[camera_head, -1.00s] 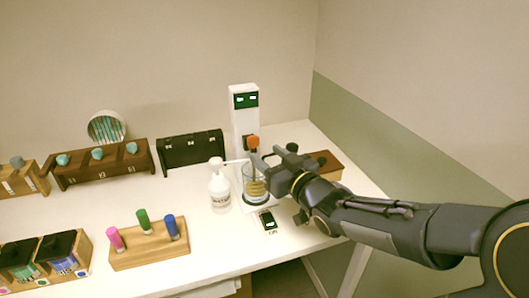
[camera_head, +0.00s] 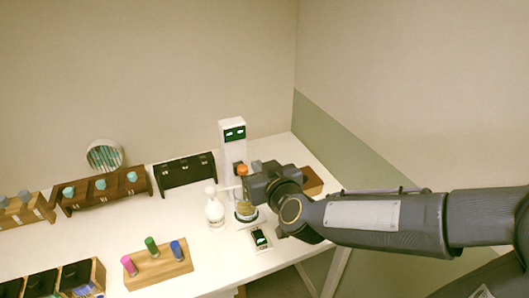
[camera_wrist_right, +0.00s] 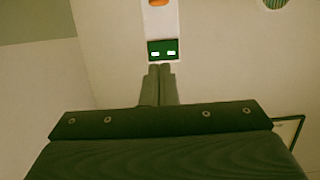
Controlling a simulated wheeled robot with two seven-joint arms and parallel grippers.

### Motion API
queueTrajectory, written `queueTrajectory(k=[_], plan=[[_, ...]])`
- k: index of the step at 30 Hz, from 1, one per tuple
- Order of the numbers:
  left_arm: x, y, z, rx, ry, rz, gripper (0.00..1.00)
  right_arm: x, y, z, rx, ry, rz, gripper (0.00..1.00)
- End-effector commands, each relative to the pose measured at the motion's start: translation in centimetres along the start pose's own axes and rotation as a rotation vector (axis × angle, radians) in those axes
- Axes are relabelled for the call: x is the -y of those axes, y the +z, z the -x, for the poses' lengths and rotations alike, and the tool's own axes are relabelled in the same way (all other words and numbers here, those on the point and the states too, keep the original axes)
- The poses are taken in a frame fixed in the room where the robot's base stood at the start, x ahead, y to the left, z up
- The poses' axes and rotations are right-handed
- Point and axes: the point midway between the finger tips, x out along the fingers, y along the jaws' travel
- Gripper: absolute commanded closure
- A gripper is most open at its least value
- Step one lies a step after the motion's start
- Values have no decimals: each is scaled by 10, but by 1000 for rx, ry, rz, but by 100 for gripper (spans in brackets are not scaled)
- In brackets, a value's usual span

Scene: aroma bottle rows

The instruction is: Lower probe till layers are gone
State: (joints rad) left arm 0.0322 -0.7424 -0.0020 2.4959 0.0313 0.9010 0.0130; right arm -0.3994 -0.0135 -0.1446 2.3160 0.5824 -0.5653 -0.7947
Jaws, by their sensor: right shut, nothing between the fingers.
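A white stirrer stand (camera_head: 232,145) with a green display stands at the back right of the table. Its orange probe head (camera_head: 242,170) sits above a glass beaker (camera_head: 245,212) with yellowish content. Whether layers show in it is too small to tell. My right gripper (camera_head: 253,183) is shut and empty, just right of the probe head and beaker, partly covering them; I cannot tell whether it touches. The wrist view shows the closed fingers (camera_wrist_right: 159,80) pointing at the stand's display (camera_wrist_right: 162,50), with the orange head (camera_wrist_right: 159,3) at the top edge. My left gripper is out of view.
A white pump bottle (camera_head: 214,212) stands left of the beaker. A small device with a lit display (camera_head: 260,238) lies in front. A wooden block with pink, green and blue vials (camera_head: 155,270) is front left. A brown box (camera_head: 312,180) is right of the gripper.

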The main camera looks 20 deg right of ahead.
Motion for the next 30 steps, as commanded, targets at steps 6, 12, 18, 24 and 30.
queueTrajectory(k=[6,12,18,24,30], plan=[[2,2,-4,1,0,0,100,3,4,-21,11,-1,4,100],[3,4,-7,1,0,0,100,2,4,-63,12,1,5,100],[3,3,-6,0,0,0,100,2,3,-104,11,-1,4,100],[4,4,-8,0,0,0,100,2,32,-107,11,0,3,100],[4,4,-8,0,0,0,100,2,40,-109,7,-2,1,100]])
